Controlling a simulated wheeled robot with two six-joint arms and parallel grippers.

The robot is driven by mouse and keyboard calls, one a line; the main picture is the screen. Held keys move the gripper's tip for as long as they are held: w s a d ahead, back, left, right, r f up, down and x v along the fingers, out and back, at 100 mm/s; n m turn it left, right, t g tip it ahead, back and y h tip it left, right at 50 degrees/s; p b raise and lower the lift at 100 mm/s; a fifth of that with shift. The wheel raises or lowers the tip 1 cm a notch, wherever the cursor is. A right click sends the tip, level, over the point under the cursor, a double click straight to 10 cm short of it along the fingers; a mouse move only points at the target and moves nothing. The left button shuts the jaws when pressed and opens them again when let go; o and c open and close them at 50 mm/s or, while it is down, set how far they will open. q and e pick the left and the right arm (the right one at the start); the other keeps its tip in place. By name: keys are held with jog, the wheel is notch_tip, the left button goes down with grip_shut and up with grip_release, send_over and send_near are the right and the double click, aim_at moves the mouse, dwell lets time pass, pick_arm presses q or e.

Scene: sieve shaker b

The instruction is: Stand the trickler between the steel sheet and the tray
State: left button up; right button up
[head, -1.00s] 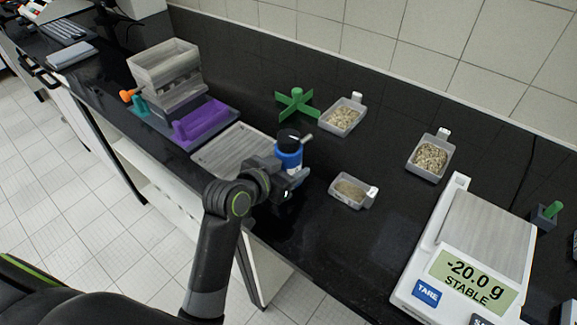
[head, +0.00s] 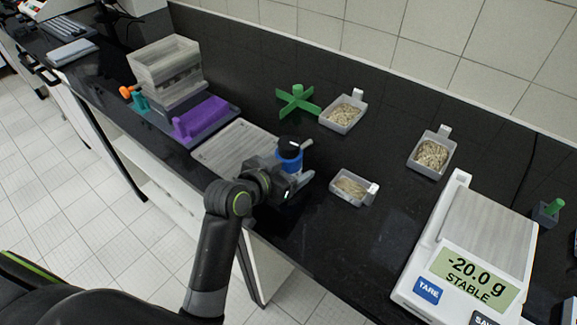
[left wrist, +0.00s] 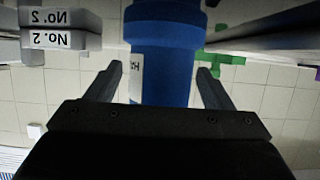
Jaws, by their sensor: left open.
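The trickler (head: 290,160) is a blue cylinder with a black cap and a small pale spout to the right. It looks upright at the right edge of the steel sheet (head: 232,147), left of the small tray of grains (head: 341,197). My left gripper (head: 294,180) is in front of it and hides its base, so I cannot tell what it rests on. In the left wrist view the blue trickler (left wrist: 165,60) lies between the spread fingers of my left gripper (left wrist: 158,75), with gaps on both sides. My right gripper is out of view.
Two more grain trays (head: 343,112) (head: 432,153) and a green cross (head: 297,101) stand behind. The balance (head: 485,235) reads -20.0 g at right. The sieve stack (head: 166,72) and a purple block (head: 203,117) are at left. Bare black bench lies between tray and balance.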

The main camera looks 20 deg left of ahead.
pick_arm(q)
jog(key=shift+r, duration=0.55)
jog(key=p+v, duration=0.1)
jog(key=v, duration=1.1)
